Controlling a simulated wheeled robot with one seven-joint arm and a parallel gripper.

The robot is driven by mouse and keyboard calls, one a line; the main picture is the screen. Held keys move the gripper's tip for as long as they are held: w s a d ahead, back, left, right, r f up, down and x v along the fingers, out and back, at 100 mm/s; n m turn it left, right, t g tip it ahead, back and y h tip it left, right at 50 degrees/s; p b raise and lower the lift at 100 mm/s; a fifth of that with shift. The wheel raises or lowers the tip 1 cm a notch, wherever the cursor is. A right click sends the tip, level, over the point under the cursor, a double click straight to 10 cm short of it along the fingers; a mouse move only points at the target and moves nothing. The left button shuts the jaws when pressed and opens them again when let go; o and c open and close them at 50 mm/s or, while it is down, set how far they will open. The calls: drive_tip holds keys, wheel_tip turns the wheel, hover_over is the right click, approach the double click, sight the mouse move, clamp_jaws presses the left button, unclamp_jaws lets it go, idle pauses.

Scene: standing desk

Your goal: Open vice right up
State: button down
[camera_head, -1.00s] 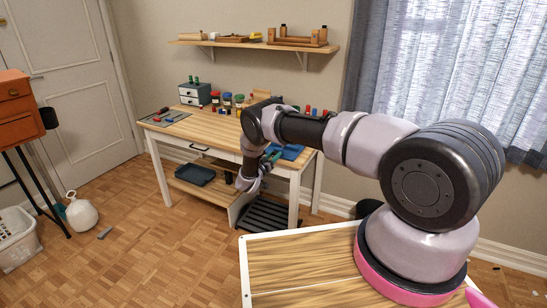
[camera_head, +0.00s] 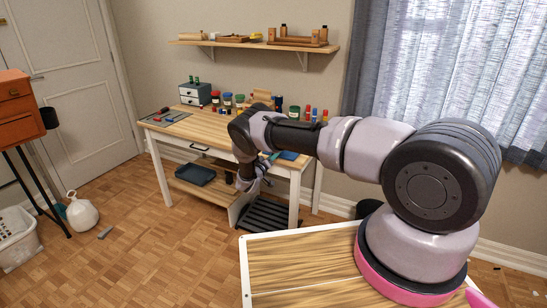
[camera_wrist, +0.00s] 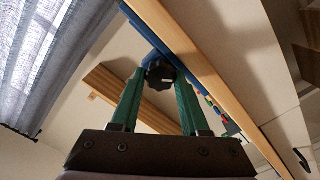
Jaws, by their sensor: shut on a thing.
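The vice (camera_head: 288,155) is blue and sits at the right front of the workbench, mostly hidden behind my arm in the head view. In the wrist view its blue body (camera_wrist: 148,28) runs beside the wooden bench edge. A dark, lobed knob (camera_wrist: 158,77) shows at the vice's near end. My gripper (camera_wrist: 161,76) has green fingers, one on each side of the knob, and is shut on it. How far the vice jaws are apart cannot be seen.
The wooden workbench (camera_head: 200,128) carries paint jars, bottles and a small drawer unit (camera_head: 194,93). A wall shelf (camera_head: 255,43) hangs above it. A blue tray (camera_head: 196,175) sits on the lower shelf. A wooden-topped surface (camera_head: 300,262) lies below my arm.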

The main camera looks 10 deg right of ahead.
drive_tip(key=shift+c, duration=2)
unclamp_jaws()
drive_tip(key=shift+m, duration=0.3)
